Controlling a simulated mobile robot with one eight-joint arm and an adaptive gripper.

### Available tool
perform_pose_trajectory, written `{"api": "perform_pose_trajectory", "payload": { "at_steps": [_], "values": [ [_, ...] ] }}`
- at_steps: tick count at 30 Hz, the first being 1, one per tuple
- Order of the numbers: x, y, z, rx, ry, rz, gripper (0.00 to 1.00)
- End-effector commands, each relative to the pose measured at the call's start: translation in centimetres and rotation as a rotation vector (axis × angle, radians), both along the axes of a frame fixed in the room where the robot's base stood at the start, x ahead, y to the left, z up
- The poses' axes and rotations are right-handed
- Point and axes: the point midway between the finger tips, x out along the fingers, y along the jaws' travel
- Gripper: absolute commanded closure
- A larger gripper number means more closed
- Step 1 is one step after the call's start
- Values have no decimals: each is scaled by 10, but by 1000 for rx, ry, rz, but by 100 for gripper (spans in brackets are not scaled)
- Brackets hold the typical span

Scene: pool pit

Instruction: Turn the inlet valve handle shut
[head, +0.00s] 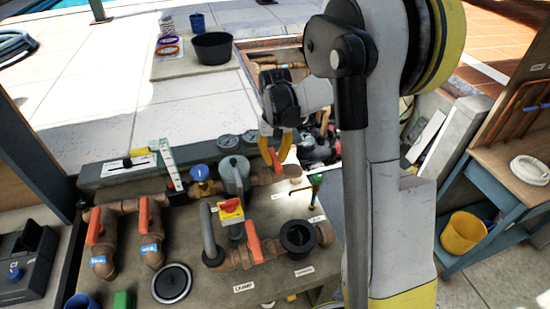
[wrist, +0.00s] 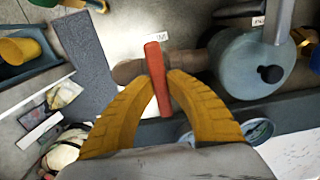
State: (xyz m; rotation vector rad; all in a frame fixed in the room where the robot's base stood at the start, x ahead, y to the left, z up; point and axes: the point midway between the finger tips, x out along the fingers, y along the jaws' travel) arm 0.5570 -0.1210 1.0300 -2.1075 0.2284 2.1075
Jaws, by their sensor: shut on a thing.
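The inlet valve handle (wrist: 157,75) is a red-orange bar between my two yellow fingertips in the wrist view. It lies crosswise to its brown pipe (wrist: 127,72) there. My gripper (wrist: 161,80) is shut on the handle, one finger on each side. In the head view, my gripper (head: 276,143) reaches down to the handle (head: 275,162) at the back right of the pipe bench, right of the grey round pump housing (head: 234,172). My fingers and wrist hide part of the handle there.
Other orange handles stand on the bench: two at left (head: 95,226) and one at front (head: 253,242). A red-and-yellow switch (head: 230,210) and a green tap (head: 315,187) are close by. Gauges (wrist: 258,131) sit near my fingers. A blue side table (head: 490,200) stands at right.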

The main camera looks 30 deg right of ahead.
Motion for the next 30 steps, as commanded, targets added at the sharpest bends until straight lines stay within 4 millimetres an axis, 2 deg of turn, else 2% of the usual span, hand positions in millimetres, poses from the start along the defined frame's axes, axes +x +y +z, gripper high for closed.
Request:
{"api": "perform_pose_trajectory", "payload": {
  "at_steps": [3,4,6,17,20,30],
  "values": [
    [0,0,0,0,1,0,100],
    [0,0,0,0,1,0,77],
    [0,0,0,0,1,0,60],
    [0,0,5,0,0,1,60],
    [0,0,18,0,0,1,60],
    [-1,0,92,0,0,1,60]
  ]
}}
